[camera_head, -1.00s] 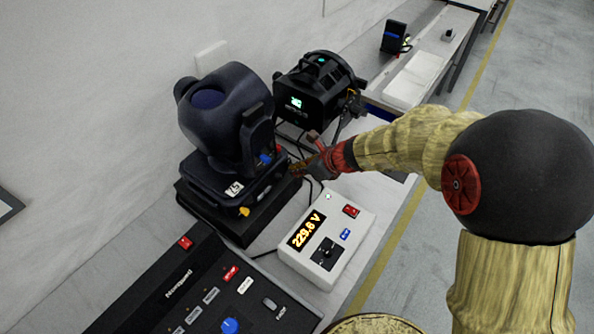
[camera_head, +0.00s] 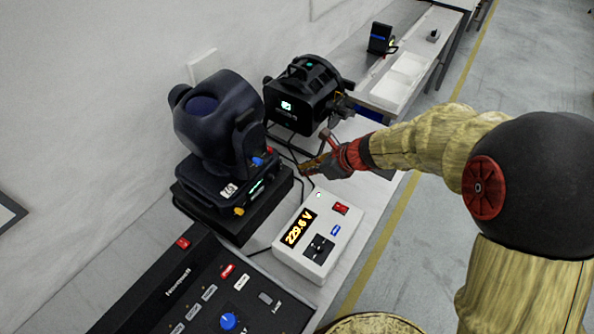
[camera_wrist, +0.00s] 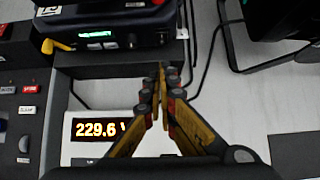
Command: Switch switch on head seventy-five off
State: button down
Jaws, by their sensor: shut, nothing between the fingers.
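The dark moving head (camera_head: 205,120) stands on a black block on the bench at left, with a white label (camera_head: 228,191) on its base that looks like 75. A lit green display (camera_head: 257,187) shows on the base's near side; it also shows in the wrist view (camera_wrist: 97,34), with a small knob (camera_wrist: 131,42) beside it. I cannot make out which part is the switch. My gripper (camera_head: 303,170) is shut and empty, just right of the head's base and apart from it. In the wrist view its fingertips (camera_wrist: 162,72) meet in front of the black block.
A white box reading 229.6 V (camera_head: 318,235) with a red switch stands below my gripper. A black control desk (camera_head: 200,290) is at front left. A black lamp (camera_head: 300,95) stands behind. Cables run over the bench between them.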

jog(key=p+v, duration=0.1)
jog(key=v, duration=0.4)
jog(key=shift+s+r, duration=0.1)
jog(key=shift+r, duration=0.2)
